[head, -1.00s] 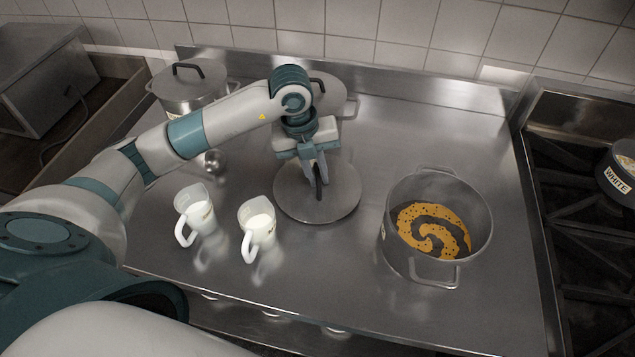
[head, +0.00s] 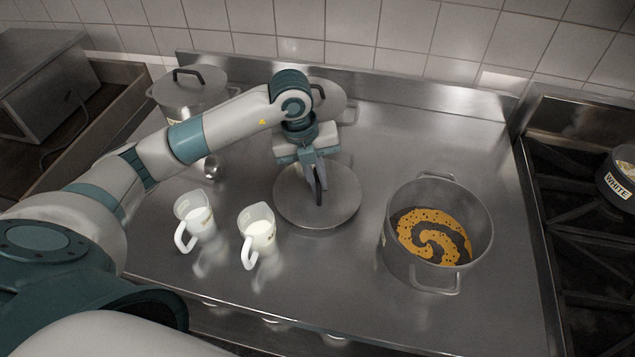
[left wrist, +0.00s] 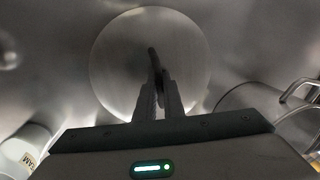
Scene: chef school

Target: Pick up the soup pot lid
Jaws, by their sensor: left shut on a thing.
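The soup pot lid (head: 338,207) is a flat round grey metal disc with a dark upright handle, lying on or very close to the steel counter in the middle of the head view. My left gripper (head: 318,185) comes down over it from above and is shut on its handle. In the left wrist view the lid (left wrist: 120,75) is a pale disc, with the fingers of my left gripper (left wrist: 160,88) closed at the dark handle. The open soup pot (head: 392,235), with orange swirled soup inside, stands to the right of the lid. My right gripper is not in view.
Two white cups, one at the left (head: 196,212) and one nearer the lid (head: 258,232), stand to the lid's left. Lidded pots (head: 188,92) stand at the back. A stove (head: 585,230) lies to the right. Bare counter (head: 420,130) lies behind the soup pot.

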